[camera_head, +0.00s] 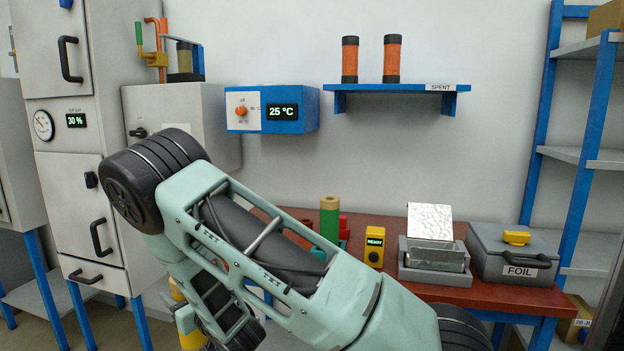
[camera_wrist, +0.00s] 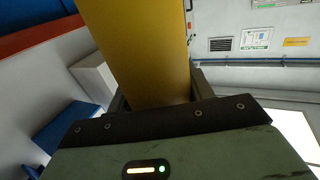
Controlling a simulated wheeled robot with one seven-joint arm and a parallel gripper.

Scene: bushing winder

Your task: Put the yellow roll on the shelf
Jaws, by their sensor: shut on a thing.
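In the wrist view a large yellow roll (camera_wrist: 150,50) runs up from between the fingers of my gripper (camera_wrist: 158,98), which is shut on it. In the head view my arm covers most of the gripper, and yellow parts (camera_head: 191,340) show at the lower left beside the arm. A blue wall shelf (camera_head: 400,88) labelled SPENT holds two upright orange rolls with dark ends (camera_head: 350,60) (camera_head: 392,59). A blue rack (camera_head: 590,160) with grey shelves stands at the right.
The red-brown bench (camera_head: 455,291) holds a green roll (camera_head: 329,220), a yellow READY box (camera_head: 374,247), a grey holder with a silvery plate (camera_head: 430,222) and a FOIL box (camera_head: 520,256). A blue 25 °C controller (camera_head: 290,112) is on the wall. Grey cabinets (camera_head: 75,150) stand left.

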